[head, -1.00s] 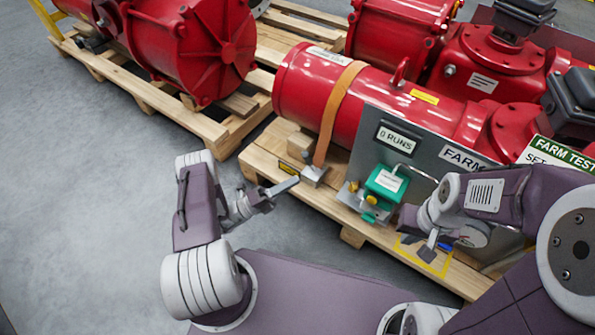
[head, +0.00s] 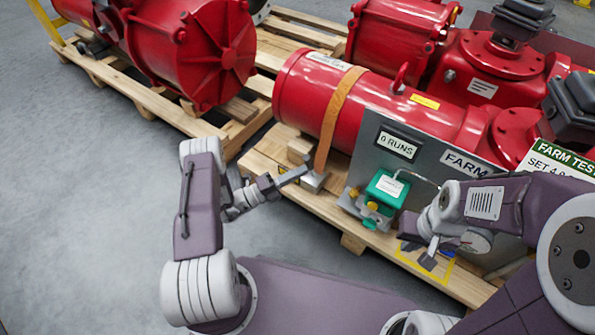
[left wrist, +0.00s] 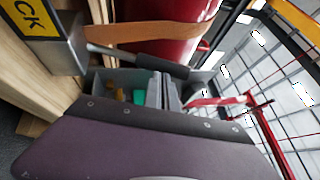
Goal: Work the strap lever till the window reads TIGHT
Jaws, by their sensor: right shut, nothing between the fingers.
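The orange strap (head: 338,115) runs over the red cylinder down to a small grey strap box (head: 314,181) on the pallet. In the left wrist view, a grey box (left wrist: 68,55) carries a yellow window (left wrist: 38,18) whose visible letters read "CK"; the rest is cut off. The lever (left wrist: 150,62), a rod with a dark grip, sticks out from that box below the strap. My left gripper (head: 300,172) is beside the strap box; in the wrist view its fingers (left wrist: 165,82) are close to the grip. Contact and finger gap are unclear. My right gripper (head: 428,258) is shut and empty.
A grey panel (head: 365,135) reading "0 RUNS" and a green unit (head: 385,190) stand right of the strap box. A yellow-marked patch (head: 425,262) lies at the pallet's front edge. Open grey floor (head: 90,200) is at the left.

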